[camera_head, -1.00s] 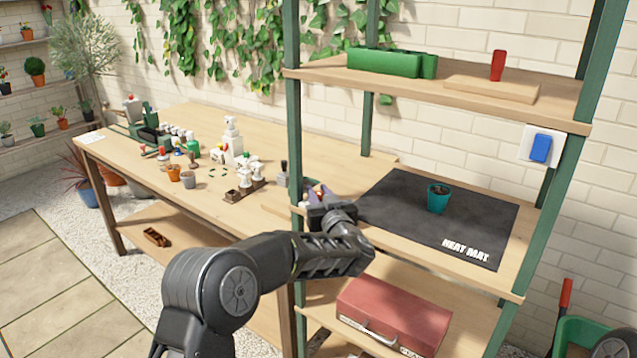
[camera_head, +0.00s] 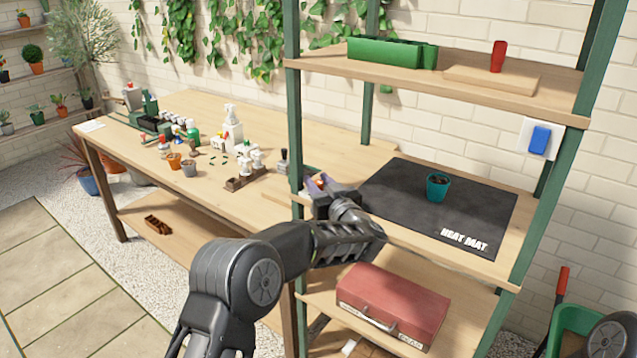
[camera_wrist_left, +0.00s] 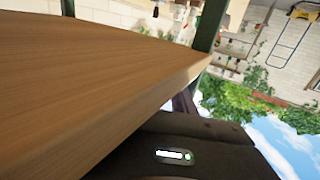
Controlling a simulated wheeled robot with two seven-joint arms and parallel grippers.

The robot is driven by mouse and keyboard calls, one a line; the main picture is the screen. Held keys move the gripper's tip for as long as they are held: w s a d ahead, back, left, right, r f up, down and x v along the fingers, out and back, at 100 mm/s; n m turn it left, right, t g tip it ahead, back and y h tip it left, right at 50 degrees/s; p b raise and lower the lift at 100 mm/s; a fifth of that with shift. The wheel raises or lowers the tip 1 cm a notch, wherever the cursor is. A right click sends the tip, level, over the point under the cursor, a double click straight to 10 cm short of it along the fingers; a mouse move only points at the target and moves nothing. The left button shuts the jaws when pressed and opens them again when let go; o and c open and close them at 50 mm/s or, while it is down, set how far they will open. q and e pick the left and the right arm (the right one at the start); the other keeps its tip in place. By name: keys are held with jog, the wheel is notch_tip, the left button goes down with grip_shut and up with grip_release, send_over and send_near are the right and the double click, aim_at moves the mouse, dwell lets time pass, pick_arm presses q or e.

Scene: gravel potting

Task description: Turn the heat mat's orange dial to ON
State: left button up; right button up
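The black heat mat (camera_head: 400,205) lies on the middle shelf with white "HEAT MAT" lettering at its front corner. A teal pot (camera_head: 438,187) of dark soil stands on it. My left gripper (camera_head: 319,184) is at the shelf's left end, beside the front left green post. A small orange patch shows at its purple fingertips. I cannot tell whether this is the dial or whether the fingers touch it, and no dial marking is readable. The finger opening is too small to judge. The left wrist view shows a wooden board edge (camera_wrist_left: 100,85) close by, but no fingertips or dial. My right gripper is out of view.
A blue wall switch (camera_head: 540,140) is at the right. The upper shelf holds a green tray (camera_head: 392,55) and a red-handled tool (camera_head: 498,57). A red case (camera_head: 393,303) lies on the lower shelf. A workbench (camera_head: 260,205) with pots and bottles stands left.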

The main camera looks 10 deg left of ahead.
pick_arm(q)
jog(key=shift+b+v, duration=0.6)
jog(key=shift+v, duration=3.3)
